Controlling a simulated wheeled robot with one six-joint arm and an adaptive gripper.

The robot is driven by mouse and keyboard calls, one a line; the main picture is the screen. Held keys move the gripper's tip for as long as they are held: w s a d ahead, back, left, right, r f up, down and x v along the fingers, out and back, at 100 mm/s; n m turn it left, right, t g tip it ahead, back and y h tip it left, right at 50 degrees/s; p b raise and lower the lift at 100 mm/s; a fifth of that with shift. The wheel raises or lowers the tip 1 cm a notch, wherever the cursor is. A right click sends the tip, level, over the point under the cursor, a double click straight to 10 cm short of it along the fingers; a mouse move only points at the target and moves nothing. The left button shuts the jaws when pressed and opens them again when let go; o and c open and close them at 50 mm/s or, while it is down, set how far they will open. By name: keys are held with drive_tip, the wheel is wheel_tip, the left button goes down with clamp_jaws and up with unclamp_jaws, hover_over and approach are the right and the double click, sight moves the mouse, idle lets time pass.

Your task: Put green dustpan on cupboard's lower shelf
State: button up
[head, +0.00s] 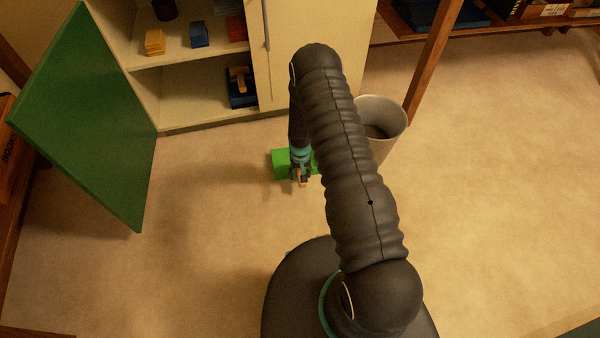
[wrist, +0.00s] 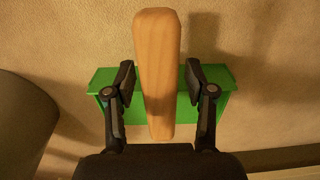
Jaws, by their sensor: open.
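The green dustpan (head: 281,164) lies on the floor in front of the cupboard (head: 262,100), partly hidden by my arm in the head view. In the wrist view, the dustpan (wrist: 105,82) has a pale wooden handle (wrist: 158,45) that points up the picture. My gripper (wrist: 160,78) is open, with one finger on each side of the handle and a visible gap on both sides. My gripper (head: 301,180) is low over the dustpan in the head view. The cupboard's lower shelf (head: 185,100) has bare room on its left.
A blue object with a wooden part (head: 240,82) stands at the lower shelf's right. Blocks, including an orange one (head: 154,42), sit on the shelf above. The green door (head: 90,120) stands open at left. A grey bin (head: 385,112) is right of the dustpan.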

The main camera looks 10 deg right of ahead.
drive_tip(key=s+r+t, duration=0.1)
drive_tip(key=s+r, duration=0.2)
drive_tip(key=r, duration=1.9)
drive_tip(key=s+r+t, duration=0.2)
drive_tip(key=s+r, duration=0.1)
drive_tip(key=r, duration=2)
drive_tip(key=s+r+t, duration=0.1)
drive_tip(key=s+r, duration=0.6)
drive_tip(key=s, duration=0.5)
drive_tip(key=s+r+t, duration=0.1)
drive_tip(key=s+r, duration=0.7)
drive_tip(key=s, duration=0.3)
drive_tip(key=shift+s+r+n+t, duration=0.2)
drive_tip(key=shift+s+n+t, duration=0.1)
drive_tip(key=shift+s+n, duration=0.1)
drive_tip(key=shift+s, duration=0.2)
drive_tip(key=shift+c, duration=1.3)
drive_tip(key=shift+d, duration=0.1)
